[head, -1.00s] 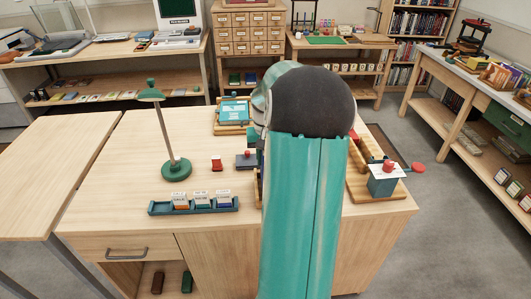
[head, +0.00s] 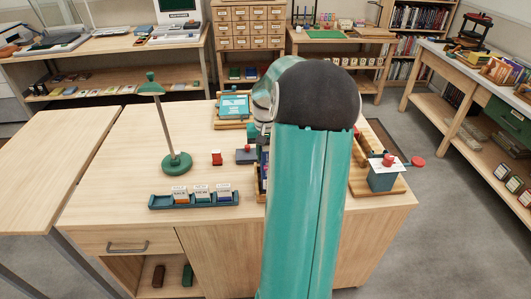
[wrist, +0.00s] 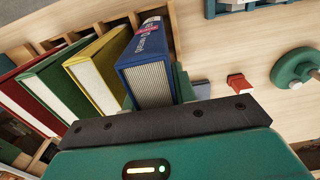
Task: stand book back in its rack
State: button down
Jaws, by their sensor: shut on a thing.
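A blue book (wrist: 143,62) with white lettering on its spine stands between the green fingers of my gripper (wrist: 152,98) in the wrist view. My gripper is shut on it. A yellow book (wrist: 98,72), a green book (wrist: 58,92) and a red book (wrist: 28,108) stand in a row to its left in a wooden rack (wrist: 172,28). The blue book lines up with this row, beside the yellow book. I cannot tell how deep its lower end sits, as that end is hidden. In the head view my arm hides the gripper and most of the rack.
A red stamp (head: 216,158) and a dark ink pad (head: 246,156) lie just left of the rack. A green lamp (head: 176,162) and a card tray (head: 194,201) stand farther left. A device on a wooden board (head: 384,177) is to the right.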

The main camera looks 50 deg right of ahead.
notch_tip(320, 180, down, 2)
jog(key=shift+f, duration=0.1)
dwell(0.4)
dwell(1.0)
jog(key=c, duration=1)
grip_release()
jog(key=shift+c, duration=0.2)
notch_tip(320, 180, up, 14)
jog(key=shift+f, duration=0.1)
